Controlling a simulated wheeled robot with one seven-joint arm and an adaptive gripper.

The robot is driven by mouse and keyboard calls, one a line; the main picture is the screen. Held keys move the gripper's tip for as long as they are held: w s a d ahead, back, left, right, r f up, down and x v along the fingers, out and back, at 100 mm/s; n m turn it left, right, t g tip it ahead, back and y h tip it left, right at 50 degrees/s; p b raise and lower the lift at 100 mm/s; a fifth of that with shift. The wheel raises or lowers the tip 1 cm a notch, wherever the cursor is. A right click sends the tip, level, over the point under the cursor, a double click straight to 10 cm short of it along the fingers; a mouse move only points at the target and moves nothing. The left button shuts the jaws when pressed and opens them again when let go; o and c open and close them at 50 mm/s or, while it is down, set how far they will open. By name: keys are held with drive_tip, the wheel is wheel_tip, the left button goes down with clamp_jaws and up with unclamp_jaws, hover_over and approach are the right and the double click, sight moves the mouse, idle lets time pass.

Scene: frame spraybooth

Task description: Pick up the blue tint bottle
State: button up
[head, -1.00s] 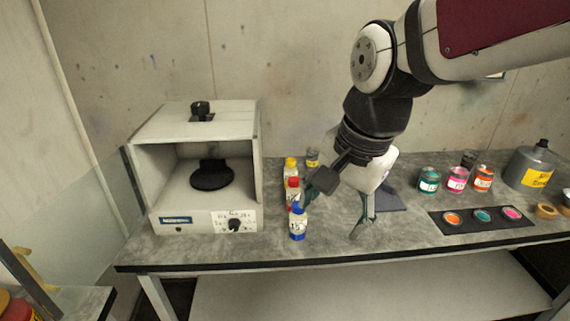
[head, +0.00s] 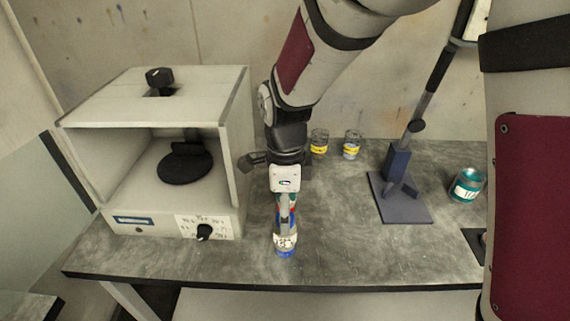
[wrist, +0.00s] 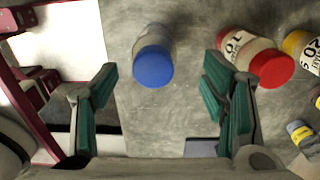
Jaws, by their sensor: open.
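The blue tint bottle (head: 286,242) stands upright near the front edge of the grey bench, with a white label and a blue base; its top is hidden by my gripper in the head view. In the wrist view its blue cap (wrist: 153,68) shows between the lines of my two fingers, a little beyond their tips. My gripper (wrist: 159,88) is open and empty, with its green-padded fingers apart. In the head view my gripper (head: 285,207) is seen edge-on, over and in front of the bottle.
A red-capped bottle (wrist: 262,62) stands close to the right finger in the wrist view, with a yellow-capped bottle (wrist: 303,48) beyond. A white booth (head: 150,225) stands to the left. A stand with a dark blue base (head: 405,211) and a teal tin (head: 467,186) are right. Bench between is clear.

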sight(284, 246)
wheel_tip(284, 246, down, 3)
drive_tip(key=shift+f, duration=0.15)
drive_tip(key=shift+s+f, duration=0.2)
drive_tip(key=shift+f, duration=1.15)
drive_tip(key=shift+s+f, duration=0.15)
drive_tip(key=shift+f, duration=1.2)
drive_tip(key=c, duration=1.4)
drive_tip(key=shift+r, duration=0.15)
